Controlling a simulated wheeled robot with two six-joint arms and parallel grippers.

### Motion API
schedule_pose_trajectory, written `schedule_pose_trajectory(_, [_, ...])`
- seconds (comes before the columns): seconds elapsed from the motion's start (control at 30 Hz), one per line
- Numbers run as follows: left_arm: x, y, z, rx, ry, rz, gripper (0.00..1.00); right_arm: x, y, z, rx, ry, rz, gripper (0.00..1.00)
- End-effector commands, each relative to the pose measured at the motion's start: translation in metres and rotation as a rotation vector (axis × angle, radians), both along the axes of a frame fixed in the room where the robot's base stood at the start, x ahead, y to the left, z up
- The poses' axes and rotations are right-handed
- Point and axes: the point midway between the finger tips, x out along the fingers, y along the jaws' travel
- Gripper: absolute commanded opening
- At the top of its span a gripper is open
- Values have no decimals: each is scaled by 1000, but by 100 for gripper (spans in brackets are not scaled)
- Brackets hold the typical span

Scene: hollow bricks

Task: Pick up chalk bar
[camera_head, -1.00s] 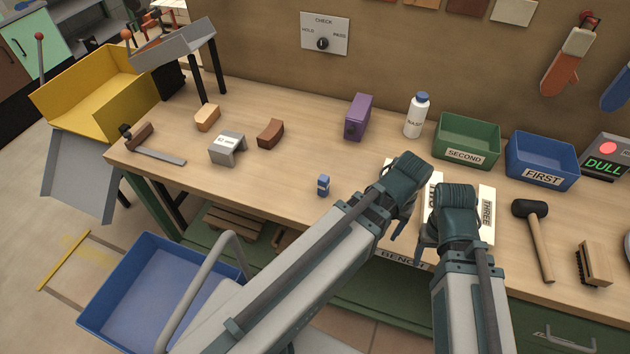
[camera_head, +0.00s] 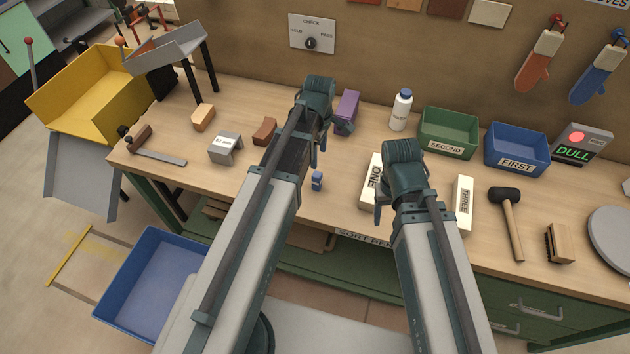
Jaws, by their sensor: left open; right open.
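A small blue bar (camera_head: 317,180), possibly the chalk bar, stands on the bench near its front edge; I see no label on it. My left gripper (camera_head: 321,145) is open and empty, pointing down behind the blue bar and in front of the purple hollow brick (camera_head: 347,105), apart from the bar. Its fingers are partly hidden by its own wrist.
Behind are a white bottle (camera_head: 400,110), a green SECOND bin (camera_head: 447,131) and a blue FIRST bin (camera_head: 516,147). A mallet (camera_head: 506,220) and brush (camera_head: 559,243) lie right.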

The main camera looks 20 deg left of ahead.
Motion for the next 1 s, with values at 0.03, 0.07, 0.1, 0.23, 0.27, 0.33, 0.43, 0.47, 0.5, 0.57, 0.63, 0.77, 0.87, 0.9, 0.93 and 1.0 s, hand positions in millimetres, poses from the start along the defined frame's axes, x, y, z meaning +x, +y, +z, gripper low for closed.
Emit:
schedule_pose_trajectory(0.03, [0,0,-8,0,0,-1,70,0,0,-8,0,0,0,65])
schedule_pose_trajectory(0.07, [0,0,-12,0,0,-1,70,0,0,-12,0,0,0,65])
schedule_pose_trajectory(0.1, [0,0,-17,0,0,-1,70,0,0,-17,0,0,-1,65])
schedule_pose_trajectory(0.23, [0,0,-35,0,0,-2,70,0,0,-35,0,0,-1,65])
schedule_pose_trajectory(0.27, [0,0,-39,0,0,-2,70,0,0,-39,0,0,-1,65])
schedule_pose_trajectory(0.33, [-1,0,-49,0,0,-2,70,0,0,-49,0,0,-1,65])
schedule_pose_trajectory(0.43, [-1,0,-63,0,0,-3,70,0,0,-63,0,0,-2,65])
schedule_pose_trajectory(0.47, [-1,0,-67,0,0,-3,70,0,0,-67,0,0,-2,65])
schedule_pose_trajectory(0.5, [-1,0,-72,0,0,-3,70,0,0,-72,0,0,-2,65])
schedule_pose_trajectory(0.57, [-1,0,-78,0,0,-3,70,0,0,-78,0,0,-2,65])
schedule_pose_trajectory(0.63, [-1,0,-82,0,0,-3,70,0,0,-82,0,0,-2,65])
schedule_pose_trajectory(0.77, [-1,0,-82,0,0,-3,70,0,0,-82,0,0,-2,65])
schedule_pose_trajectory(0.87, [-1,0,-82,0,0,-3,70,0,0,-82,0,0,-1,65])
schedule_pose_trajectory(0.9, [-1,0,-83,0,0,-3,70,0,0,-83,0,0,-1,65])
schedule_pose_trajectory(0.93, [-2,0,-85,0,0,-3,70,0,0,-85,0,0,-1,65])
schedule_pose_trajectory(1.0, [-3,-1,-90,0,0,-3,70,0,0,-90,0,0,-1,65])
